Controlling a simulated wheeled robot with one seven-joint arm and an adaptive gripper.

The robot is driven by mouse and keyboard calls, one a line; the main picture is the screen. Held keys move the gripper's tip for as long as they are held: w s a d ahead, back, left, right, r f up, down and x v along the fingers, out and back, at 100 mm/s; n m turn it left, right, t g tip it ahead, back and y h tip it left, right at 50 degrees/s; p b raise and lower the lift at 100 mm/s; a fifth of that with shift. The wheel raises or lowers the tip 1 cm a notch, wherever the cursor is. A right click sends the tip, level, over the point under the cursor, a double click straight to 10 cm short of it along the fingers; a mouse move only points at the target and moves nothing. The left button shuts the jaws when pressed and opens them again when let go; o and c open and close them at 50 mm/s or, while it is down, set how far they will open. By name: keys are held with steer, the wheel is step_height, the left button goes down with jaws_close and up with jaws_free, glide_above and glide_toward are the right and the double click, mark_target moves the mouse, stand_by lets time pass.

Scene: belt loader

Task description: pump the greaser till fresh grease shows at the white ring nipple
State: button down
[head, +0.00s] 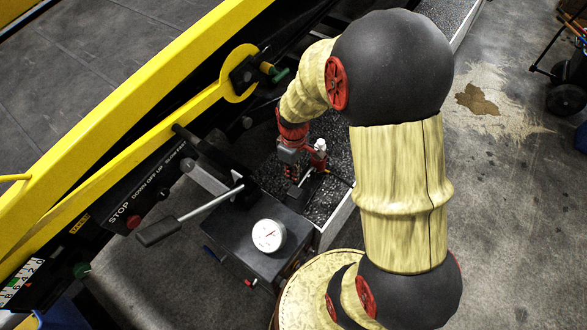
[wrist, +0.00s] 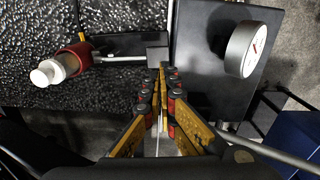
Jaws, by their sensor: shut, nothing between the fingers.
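The greaser appears to be the dark box (head: 255,258) with a round white gauge (head: 268,236) on top. A metal lever with a dark handle (head: 158,231) sticks out to its left. In the wrist view the box top (wrist: 198,62) and gauge (wrist: 245,48) are at the right, and part of the lever rod (wrist: 275,152) crosses the lower right. My gripper (wrist: 163,75) is shut and empty, pointing at the box's left edge; in the head view my arm partly hides it. An orange and a green fitting (head: 278,74) show on the yellow arm's round end. I cannot make out a white ring or grease.
A black panel with a red stop button (head: 133,222) lies along the yellow loader rail (head: 120,110). Open concrete floor is at the right, with a brown stain (head: 476,100).

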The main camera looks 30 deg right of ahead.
mark_target(291, 195)
step_height(291, 195, down, 8)
steer(key=shift+f+b, duration=0.2)
steer(key=shift+b, duration=0.35)
steer(key=shift+f, duration=0.1)
steer(key=f+b, duration=0.1)
steer(key=f, duration=0.3)
steer(key=a+f+b, duration=0.1)
steer(key=f, duration=0.1)
steer(key=shift+s+b, duration=0.35)
steer(key=shift+s+a+r, duration=0.1)
steer(key=shift+a+r+p, duration=0.1)
steer(key=shift+r+p, duration=0.4)
steer(key=shift+p, duration=0.05)
steer(key=s+a+r+p, duration=0.1)
steer(key=a+r+p, duration=0.2)
steer(key=r, duration=0.9)
steer(key=shift+s+a+r, duration=0.25)
steer(key=shift+s+a, duration=0.1)
steer(key=shift+a, duration=0.15)
